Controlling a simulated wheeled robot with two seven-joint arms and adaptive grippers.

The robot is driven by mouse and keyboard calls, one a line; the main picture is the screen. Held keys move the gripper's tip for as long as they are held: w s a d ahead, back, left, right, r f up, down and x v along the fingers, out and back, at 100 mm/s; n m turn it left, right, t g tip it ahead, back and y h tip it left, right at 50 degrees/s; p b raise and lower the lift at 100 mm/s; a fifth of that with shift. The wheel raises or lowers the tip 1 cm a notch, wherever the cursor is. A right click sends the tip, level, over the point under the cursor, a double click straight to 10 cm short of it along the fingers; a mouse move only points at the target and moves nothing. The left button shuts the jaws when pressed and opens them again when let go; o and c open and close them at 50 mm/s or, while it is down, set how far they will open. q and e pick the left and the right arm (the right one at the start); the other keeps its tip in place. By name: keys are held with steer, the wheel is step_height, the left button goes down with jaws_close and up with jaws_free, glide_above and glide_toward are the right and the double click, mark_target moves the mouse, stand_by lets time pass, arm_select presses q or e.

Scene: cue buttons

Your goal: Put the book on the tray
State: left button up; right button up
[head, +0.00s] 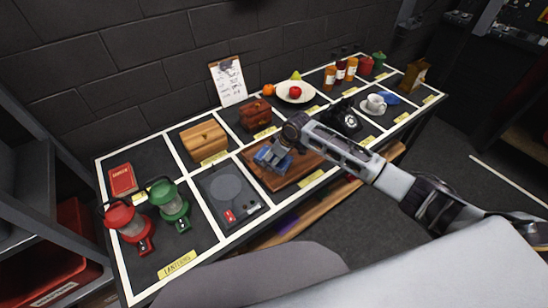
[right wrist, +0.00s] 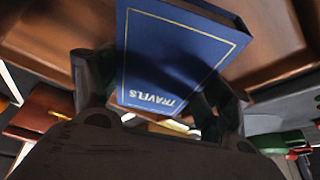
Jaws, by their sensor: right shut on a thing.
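A blue book (head: 267,158) with gold lettering reading TRAVELS is held by my right gripper (head: 279,150). In the right wrist view the blue book (right wrist: 178,55) sits between the two dark fingers, its cover facing the camera. The brown wooden tray (head: 290,177) lies on the table right under the book, and its brown surface (right wrist: 50,35) shows behind the book. I cannot tell whether the book touches the tray. My left gripper is out of view.
Left of the tray is a dark panel with a round pad (head: 226,187). A wooden box (head: 203,141), a red-brown chest (head: 255,114) and a black telephone (head: 347,118) stand around it. Red (head: 127,222) and green (head: 170,204) lanterns and a red book (head: 122,179) are at left.

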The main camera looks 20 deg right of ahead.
steer(key=o, duration=1.2)
steer(key=shift+c, duration=0.2)
steer(key=shift+r, duration=0.1)
steer(key=v, duration=1.2)
